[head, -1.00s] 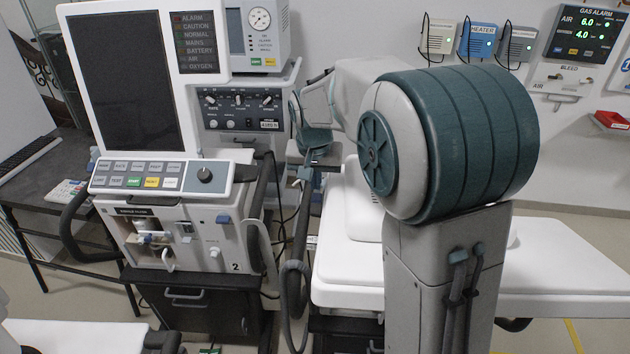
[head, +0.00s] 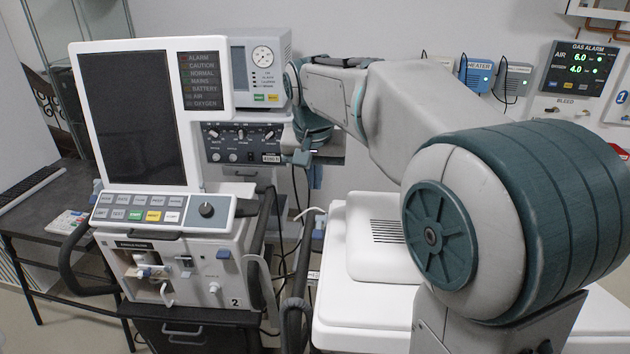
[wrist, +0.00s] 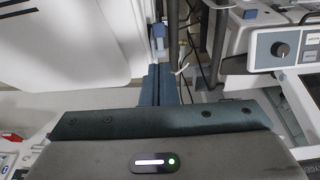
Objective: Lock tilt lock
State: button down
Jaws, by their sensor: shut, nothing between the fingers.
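I cannot tell for sure which part is the tilt lock. The ventilator (head: 180,262) stands at left with a large dark screen (head: 132,118) above a button panel with a round knob (head: 206,210). The knob also shows at the right of the wrist view (wrist: 280,49). A small blue block (head: 223,254) is on the ventilator's front. Another blue piece (head: 319,229) shows between the ventilator and the white bed. My gripper (wrist: 160,84) is shut and empty, its fingers together.
The white bed (head: 365,325) lies right of the ventilator. A dark upright rail (wrist: 173,35) and hanging cables fill the gap between them. A dark side table (head: 40,215) stands at left. Wall boxes and a gas alarm panel (head: 580,68) are at the back.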

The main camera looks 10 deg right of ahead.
jog(key=g, duration=0.3)
send_over(317, 234)
jog(key=shift+w+d+f+y+b, duration=0.1)
jog(key=shift+w+f+y+b, duration=0.3)
jog(key=shift+f, duration=0.25)
jog(key=f, duration=0.4)
jog(key=f+p, duration=0.1)
jog(key=f, duration=0.8)
jog(key=shift+s+f+p, duration=0.3)
jog(key=shift+f, duration=0.25)
